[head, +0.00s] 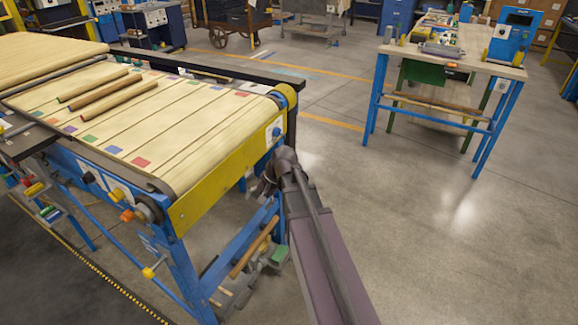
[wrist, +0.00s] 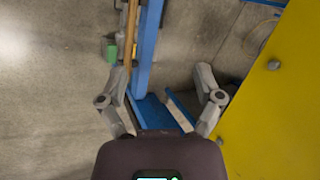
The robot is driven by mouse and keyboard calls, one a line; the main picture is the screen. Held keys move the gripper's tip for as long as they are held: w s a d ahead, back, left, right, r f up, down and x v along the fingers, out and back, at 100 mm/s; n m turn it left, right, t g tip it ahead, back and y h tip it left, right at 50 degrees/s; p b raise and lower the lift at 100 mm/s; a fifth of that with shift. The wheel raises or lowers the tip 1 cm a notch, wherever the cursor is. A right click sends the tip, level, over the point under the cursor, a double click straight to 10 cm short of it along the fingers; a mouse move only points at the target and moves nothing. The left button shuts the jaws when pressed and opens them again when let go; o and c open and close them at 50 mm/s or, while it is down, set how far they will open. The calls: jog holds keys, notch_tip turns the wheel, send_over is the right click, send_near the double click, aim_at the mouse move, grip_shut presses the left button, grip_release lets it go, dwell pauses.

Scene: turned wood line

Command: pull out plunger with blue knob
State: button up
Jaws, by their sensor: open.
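A small dark blue knob (head: 277,132) shows on a pale plate at the right end of the conveyor's yellow side panel (head: 225,160). My arm reaches up to just below it in the head view. My gripper (wrist: 161,75) is open and empty in the wrist view, its two fingers spread wide. The yellow panel, with round bolts, fills the right side of the wrist view, beside the right finger. The blue knob is not seen in the wrist view, and my wrist mostly hides the gripper in the head view.
A blue frame leg (wrist: 148,45) and a wooden rod (wrist: 131,35) lie beyond the fingers. The conveyor belt (head: 190,125) carries several wooden rods. An orange knob (head: 127,215) and a yellow knob (head: 117,193) sit at its near end. The floor right of my arm is clear up to a workbench (head: 450,55).

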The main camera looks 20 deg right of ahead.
jog(key=w+d+f+m+t+y+b, duration=0.2)
jog(key=w+d+f+m+y+b, duration=0.1)
jog(key=w+d+f+m+b, duration=0.3)
jog(key=w+d+f+m+t+y+b, duration=0.1)
jog(key=w+d+f+m+t+b, duration=0.1)
jog(key=w+d+m+t+b, duration=0.3)
jog(key=w+d+f+m+t+y+b, duration=0.2)
jog(key=w+d+m+t+b, duration=0.3)
jog(key=d+b, duration=0.9)
jog(key=w+d+m, duration=0.2)
jog(key=w+d, duration=0.1)
jog(key=d, duration=0.5)
jog(key=shift+m, duration=0.3)
jog(key=shift+w, duration=0.15)
jog(key=shift+x, duration=6.8)
jog(key=shift+r, duration=0.1)
